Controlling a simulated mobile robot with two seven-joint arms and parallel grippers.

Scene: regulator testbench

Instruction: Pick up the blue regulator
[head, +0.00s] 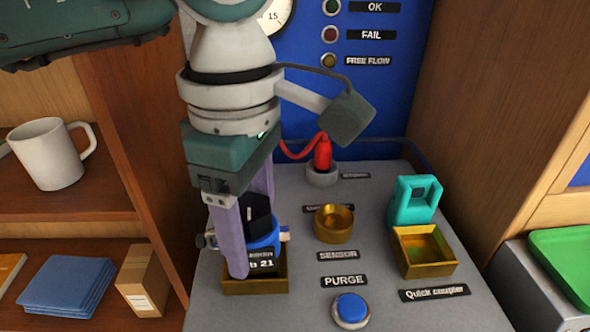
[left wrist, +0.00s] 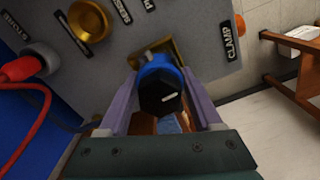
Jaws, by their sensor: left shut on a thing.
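The blue regulator (head: 262,236) has a blue body and a black knob, and carries a black label ending in 21. It is upright at the brass square holder (head: 262,286) at the left of the grey bench top. I cannot tell whether it still touches the holder. My left gripper (head: 252,262) comes from above with its purple fingers on either side of the regulator, shut on it. In the left wrist view the regulator (left wrist: 160,88) sits between the fingers, black knob toward the camera. My right gripper is not in view.
On the bench are a round brass cup (head: 334,224), a blue purge button (head: 351,309), a brass quick coupler tray (head: 424,252), a teal block (head: 415,201) and a red plug (head: 323,153) with a cable. A wooden shelf with a white mug (head: 48,154) stands left.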

